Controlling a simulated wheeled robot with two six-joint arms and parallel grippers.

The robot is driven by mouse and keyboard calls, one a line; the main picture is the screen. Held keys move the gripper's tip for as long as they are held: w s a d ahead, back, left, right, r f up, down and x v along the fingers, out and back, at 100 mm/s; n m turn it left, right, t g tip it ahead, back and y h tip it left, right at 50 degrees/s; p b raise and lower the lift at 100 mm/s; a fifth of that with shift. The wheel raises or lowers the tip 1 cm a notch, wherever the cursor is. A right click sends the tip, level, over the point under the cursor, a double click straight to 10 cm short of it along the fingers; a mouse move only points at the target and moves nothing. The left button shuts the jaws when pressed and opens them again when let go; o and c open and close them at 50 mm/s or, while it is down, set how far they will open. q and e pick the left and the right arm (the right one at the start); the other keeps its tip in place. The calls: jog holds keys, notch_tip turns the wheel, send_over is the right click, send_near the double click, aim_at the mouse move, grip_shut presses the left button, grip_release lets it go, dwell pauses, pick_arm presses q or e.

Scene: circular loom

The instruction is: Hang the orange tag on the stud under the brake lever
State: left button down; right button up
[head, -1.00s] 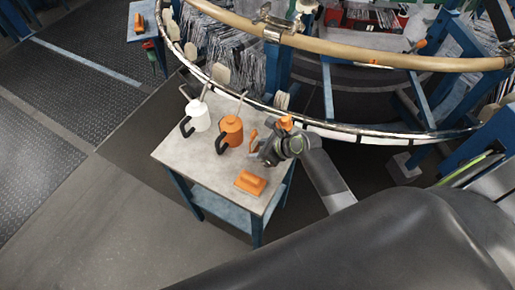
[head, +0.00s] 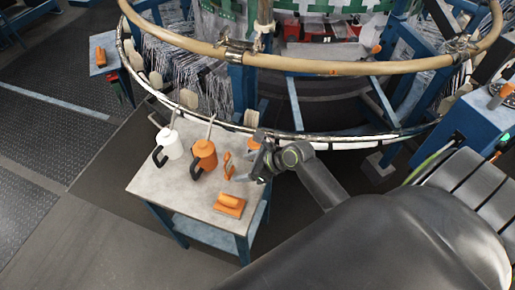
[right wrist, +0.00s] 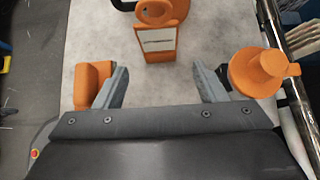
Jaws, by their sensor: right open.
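The orange tag (head: 228,166) is on the grey table top, beside the orange can. In the right wrist view the tag (right wrist: 157,42) shows a ringed top and a pale label strip, ahead of the jaws and between their lines. My right gripper (head: 255,168) is open and empty, just right of the tag in the head view. Its two fingers stand wide apart in the right wrist view (right wrist: 160,88), with bare table between them. My left gripper is out of view. I cannot make out the brake lever or its stud for certain.
A white can (head: 171,146), an orange can (head: 204,158) and an orange block (head: 230,205) share the table (head: 180,200). Another orange object (right wrist: 262,72) is close to the right finger in the wrist view. The loom's ring rail (head: 330,143) runs behind the table.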

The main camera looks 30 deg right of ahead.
jog(key=v, duration=0.5)
jog(key=shift+s+d+r, duration=0.1)
jog(key=shift+s+r, duration=0.05)
jog(key=shift+r, duration=0.05)
